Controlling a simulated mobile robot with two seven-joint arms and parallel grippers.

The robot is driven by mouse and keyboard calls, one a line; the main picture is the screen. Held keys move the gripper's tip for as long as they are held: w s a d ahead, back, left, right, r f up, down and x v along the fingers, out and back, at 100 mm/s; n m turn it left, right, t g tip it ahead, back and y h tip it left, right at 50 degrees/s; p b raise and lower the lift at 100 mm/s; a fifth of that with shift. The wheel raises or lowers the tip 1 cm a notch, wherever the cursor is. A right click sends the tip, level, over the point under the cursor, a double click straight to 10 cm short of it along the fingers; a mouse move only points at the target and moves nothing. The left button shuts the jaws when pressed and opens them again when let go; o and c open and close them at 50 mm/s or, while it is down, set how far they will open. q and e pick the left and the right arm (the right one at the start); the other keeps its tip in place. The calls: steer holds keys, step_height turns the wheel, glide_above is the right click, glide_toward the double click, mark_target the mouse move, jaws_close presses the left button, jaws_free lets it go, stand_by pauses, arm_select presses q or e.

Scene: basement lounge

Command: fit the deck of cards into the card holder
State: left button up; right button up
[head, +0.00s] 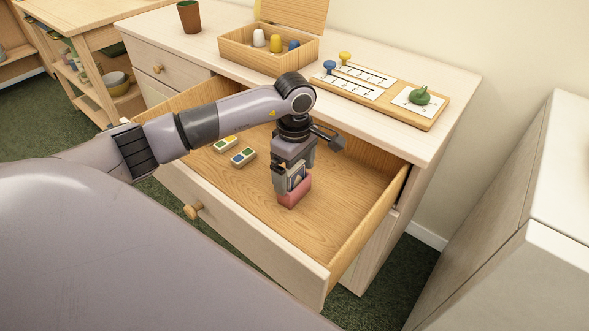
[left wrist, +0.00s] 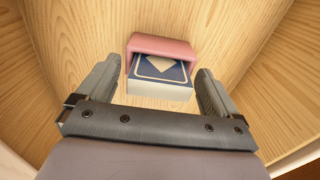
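The pink card holder (head: 293,194) stands on the floor of the open drawer. The deck of cards (head: 297,177), dark blue with a pale diamond pattern, sits in the holder's mouth. In the left wrist view part of the deck (left wrist: 158,80) sticks out of the holder (left wrist: 162,45); how deep it sits is hidden. My left gripper (head: 291,176) points down over the holder. In the left wrist view its fingers (left wrist: 160,78) are spread on either side of the deck, with a narrow gap showing at each side. My right gripper is not in view.
Two small blocks with coloured spots (head: 243,157) lie left of the gripper in the drawer (head: 233,187). Drawer walls surround the holder. On the dresser top are an open wooden box (head: 237,52), a brown cup (head: 189,16) and a wooden board (head: 432,111). The drawer floor's right side is clear.

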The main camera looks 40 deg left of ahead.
arm_select(q)
steer(key=shift+r, duration=0.1)
steer(key=shift+r, duration=0.35)
step_height(320, 180, up, 11)
steer(key=p, duration=0.1)
steer(key=shift+r, duration=0.2)
stand_by(0.4)
